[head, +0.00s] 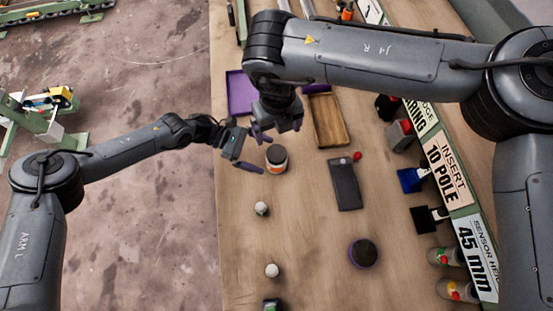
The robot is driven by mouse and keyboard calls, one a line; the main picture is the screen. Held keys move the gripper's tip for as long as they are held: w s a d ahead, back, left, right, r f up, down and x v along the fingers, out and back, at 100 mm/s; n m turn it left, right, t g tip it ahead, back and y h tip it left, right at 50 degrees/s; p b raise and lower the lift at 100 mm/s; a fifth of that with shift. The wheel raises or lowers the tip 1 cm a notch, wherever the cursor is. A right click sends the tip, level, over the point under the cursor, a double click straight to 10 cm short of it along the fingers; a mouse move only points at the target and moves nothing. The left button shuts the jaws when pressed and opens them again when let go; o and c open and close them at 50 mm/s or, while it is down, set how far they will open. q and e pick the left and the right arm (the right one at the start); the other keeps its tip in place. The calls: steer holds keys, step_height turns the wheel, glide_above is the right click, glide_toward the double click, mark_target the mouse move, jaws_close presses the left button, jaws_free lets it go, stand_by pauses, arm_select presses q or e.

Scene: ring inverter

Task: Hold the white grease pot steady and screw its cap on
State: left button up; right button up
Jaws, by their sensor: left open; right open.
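A small pot (277,158) with a pale side, an orange label and a dark top stands upright on the bench. I take it to be the grease pot, but cannot tell whether the dark top is a cap or an open mouth. My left gripper (260,152) is open, its purple fingers at the pot's left; contact is not clear. My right gripper (277,128) is open above and behind the pot, pointing down, its fingertips hard to make out. A round black piece with a purple edge (363,253) lies at the right front; I cannot tell whether it is the cap.
A purple tray (240,108) and a wooden tray (341,121) lie behind. A dark flat case (345,185) lies right of the pot. Two small pale round objects (261,208) (272,270) stand in front. Bottles (445,257) and signs (450,170) line the right edge.

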arm_select(q)
steer(key=shift+v, duration=2.6)
